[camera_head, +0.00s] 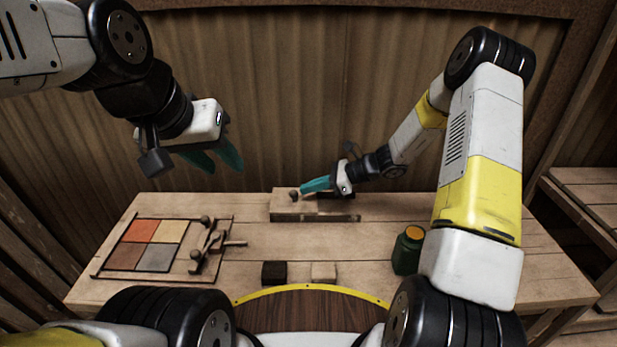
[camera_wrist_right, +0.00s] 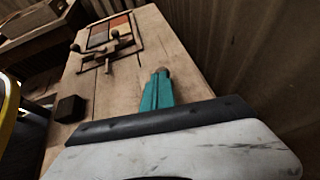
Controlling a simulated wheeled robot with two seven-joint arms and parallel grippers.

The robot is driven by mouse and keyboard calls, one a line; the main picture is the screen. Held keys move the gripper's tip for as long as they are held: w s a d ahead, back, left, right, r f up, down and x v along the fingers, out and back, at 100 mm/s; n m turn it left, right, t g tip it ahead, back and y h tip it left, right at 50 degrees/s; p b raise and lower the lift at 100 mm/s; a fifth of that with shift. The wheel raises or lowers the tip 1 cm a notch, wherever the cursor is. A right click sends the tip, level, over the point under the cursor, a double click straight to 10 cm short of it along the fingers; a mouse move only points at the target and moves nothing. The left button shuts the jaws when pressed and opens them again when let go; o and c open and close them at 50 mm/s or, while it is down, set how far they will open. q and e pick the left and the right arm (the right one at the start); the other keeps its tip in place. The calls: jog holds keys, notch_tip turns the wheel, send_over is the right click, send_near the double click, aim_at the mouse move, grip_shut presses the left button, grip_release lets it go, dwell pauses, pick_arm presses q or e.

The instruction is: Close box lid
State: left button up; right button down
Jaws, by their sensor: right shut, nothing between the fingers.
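A low wooden box (camera_head: 285,214) stands at the back middle of the table. A round knob (camera_head: 294,195) shows on its left part, and a dark strip shows on its right part, partly behind my right gripper. My right gripper (camera_head: 304,188) reaches in from the right over the box, with its teal fingers shut and their tips beside the knob. In the right wrist view the shut fingers (camera_wrist_right: 158,84) point at a round knob (camera_wrist_right: 163,71); I cannot tell whether they touch it. My left gripper (camera_head: 224,166) hangs above the table's back left, its teal fingers apart and empty.
A tray of coloured tiles (camera_head: 113,276) and a wooden press with knobs (camera_head: 203,255) are at the left. A dark block (camera_head: 274,273), a pale block (camera_head: 323,272) and a green jar with orange lid (camera_head: 407,252) stand at the front. The middle of the table (camera_head: 300,240) is clear.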

jog(key=v, duration=1.1)
jog(key=s+d+r+n+t+h, duration=0.2)
jog(key=s+r+n+h, duration=0.3)
jog(key=s+r+n, duration=0.5)
jog(key=s+d+r+n+t+h, duration=0.2)
jog(key=s+r+n+h, duration=0.3)
jog(key=s+r+n, duration=0.5)
jog(key=s+r, duration=0.1)
jog(key=s, duration=0.4)
jog(key=shift+s+d+r, duration=0.3)
jog(key=shift+s+r, duration=0.05)
